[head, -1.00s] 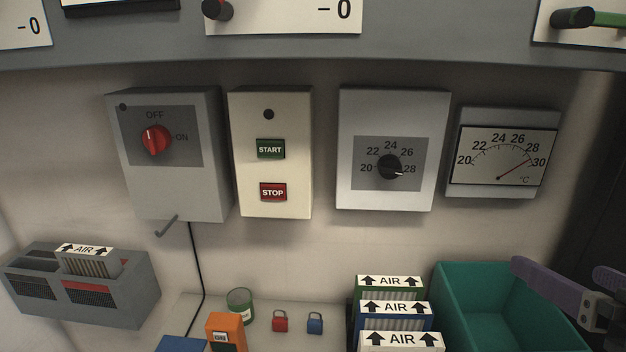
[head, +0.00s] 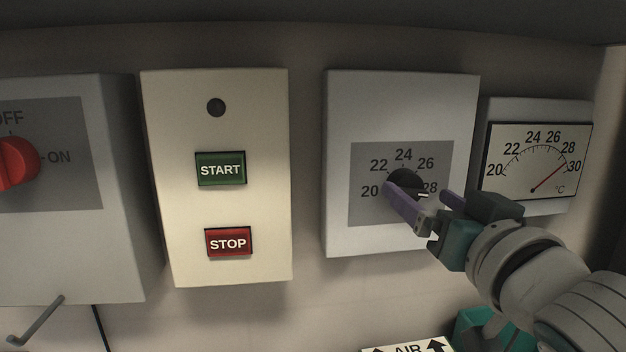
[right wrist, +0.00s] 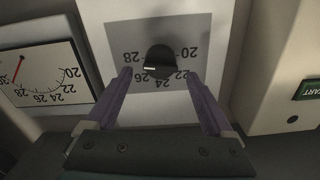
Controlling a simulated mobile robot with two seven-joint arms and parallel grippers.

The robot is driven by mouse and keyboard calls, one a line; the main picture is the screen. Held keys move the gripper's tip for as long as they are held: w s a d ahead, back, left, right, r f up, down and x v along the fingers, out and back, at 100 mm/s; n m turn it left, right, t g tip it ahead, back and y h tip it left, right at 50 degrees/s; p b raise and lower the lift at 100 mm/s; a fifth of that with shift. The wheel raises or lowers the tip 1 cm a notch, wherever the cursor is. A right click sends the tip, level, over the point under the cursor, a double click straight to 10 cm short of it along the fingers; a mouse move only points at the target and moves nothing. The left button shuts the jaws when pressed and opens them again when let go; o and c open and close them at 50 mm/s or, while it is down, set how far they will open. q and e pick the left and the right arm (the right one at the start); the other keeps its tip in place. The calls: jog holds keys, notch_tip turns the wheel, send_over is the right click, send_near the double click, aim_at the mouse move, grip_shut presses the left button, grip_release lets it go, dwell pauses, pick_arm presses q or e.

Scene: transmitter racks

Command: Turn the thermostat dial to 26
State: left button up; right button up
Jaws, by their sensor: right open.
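The thermostat dial (head: 404,181) is a round black knob on the grey scale panel of a pale box (head: 345,110). Its white pointer mark is toward 28. The scale reads 20 to 28. My right gripper (head: 417,192) is open in front of the dial, with its purple fingers toward the panel. In the head view the left finger covers part of the knob. In the right wrist view, which is upside down, the dial (right wrist: 160,60) lies between the lines of the two open fingers (right wrist: 158,74), with a gap on each side. My left gripper is out of view.
A temperature gauge (head: 538,160) to the right has its red needle near 30. To the left are a green START button (head: 220,169), a red STOP button (head: 229,242) and a red rotary switch (head: 15,163). A teal bin (head: 478,325) is below.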

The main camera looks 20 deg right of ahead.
aim_at(411, 191)
jog(key=shift+x, duration=1.5)
jog(key=shift+c, duration=0.4)
jog(key=c, duration=1.3)
jog(key=shift+n, duration=0.5)
jog(key=n+p, duration=0.1)
jog(key=n, duration=0.2)
jog(key=shift+a+n, duration=0.15)
jog(key=shift+n, duration=0.15)
jog(key=n, duration=0.5)
jog(key=shift+a, duration=0.1)
jog(key=shift+n, duration=0.3)
